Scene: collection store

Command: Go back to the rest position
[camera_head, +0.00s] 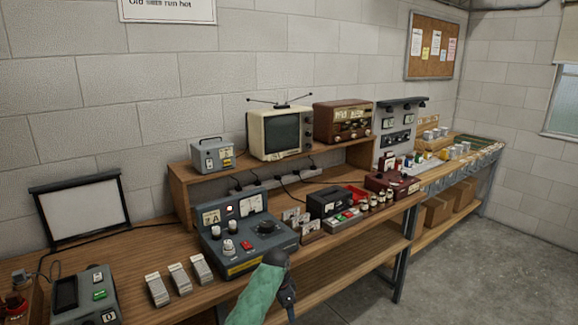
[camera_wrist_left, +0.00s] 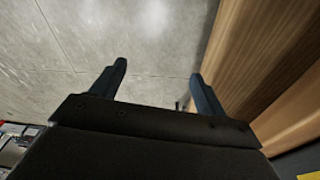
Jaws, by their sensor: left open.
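My left gripper (camera_head: 288,300) shows at the bottom middle of the head view, at the end of my green-sleeved arm. It hangs in front of the bench's front edge, near the grey-blue meter unit (camera_head: 247,232). In the left wrist view the two dark fingers of the gripper (camera_wrist_left: 158,71) stand wide apart with nothing between them. Grey floor (camera_wrist_left: 155,25) shows beyond them, and a wooden edge (camera_wrist_left: 265,60) runs close by on the right. My right gripper is in neither view.
The wooden bench (camera_head: 130,265) runs along the wall, crowded with instruments, white card stacks (camera_head: 178,279) and small parts. A raised shelf (camera_head: 215,180) carries a television (camera_head: 279,132) and a radio (camera_head: 342,120). Open floor (camera_head: 450,280) lies to the right.

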